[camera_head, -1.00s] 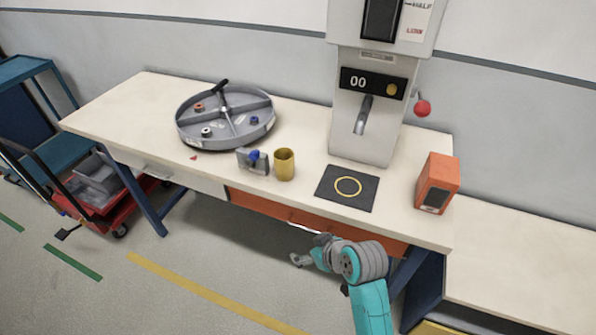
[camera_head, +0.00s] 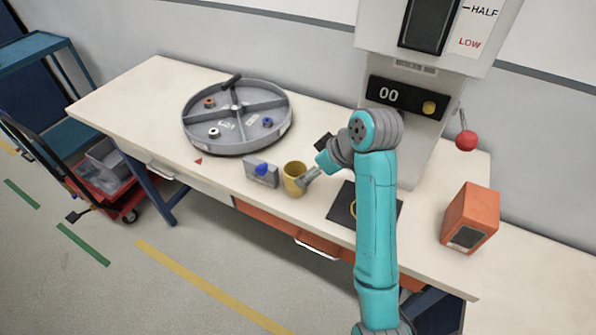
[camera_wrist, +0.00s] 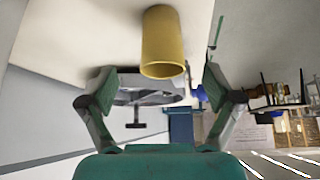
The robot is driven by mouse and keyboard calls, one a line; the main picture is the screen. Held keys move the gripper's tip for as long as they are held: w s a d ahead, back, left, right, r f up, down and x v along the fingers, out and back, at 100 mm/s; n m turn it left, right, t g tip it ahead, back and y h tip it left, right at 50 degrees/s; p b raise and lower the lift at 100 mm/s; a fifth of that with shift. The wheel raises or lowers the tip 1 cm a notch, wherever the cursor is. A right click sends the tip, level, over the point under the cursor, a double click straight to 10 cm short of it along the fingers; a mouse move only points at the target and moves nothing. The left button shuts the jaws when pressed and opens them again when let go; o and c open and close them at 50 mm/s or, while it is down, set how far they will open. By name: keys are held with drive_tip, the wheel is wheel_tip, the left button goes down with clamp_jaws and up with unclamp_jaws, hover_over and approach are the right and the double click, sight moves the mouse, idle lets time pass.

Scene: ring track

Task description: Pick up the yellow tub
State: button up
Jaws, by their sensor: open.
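The yellow tub (camera_head: 293,180) stands upright on the white workbench, right of a small grey block with a blue knob. My gripper (camera_head: 312,176) is close beside the tub on its right, at the end of my teal arm. In the wrist view the yellow tub (camera_wrist: 163,42) appears in the upper middle, ahead of the gripper. The two fingers of my gripper (camera_wrist: 160,88) are spread wide, with nothing between them. The tub looks apart from the fingers.
A round grey divided tray (camera_head: 237,115) holds small parts at the left. The grey block (camera_head: 261,173) is close to the tub. A dispenser (camera_head: 415,125) stands behind, a black mat (camera_head: 341,205) lies right of the tub, and an orange box (camera_head: 470,218) stands farther right.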

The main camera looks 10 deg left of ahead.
sight(292, 169)
drive_tip(key=x, duration=1)
drive_tip(key=shift+s+f, duration=0.1)
drive_tip(key=shift+f, duration=0.1)
drive_tip(key=c, duration=1.3)
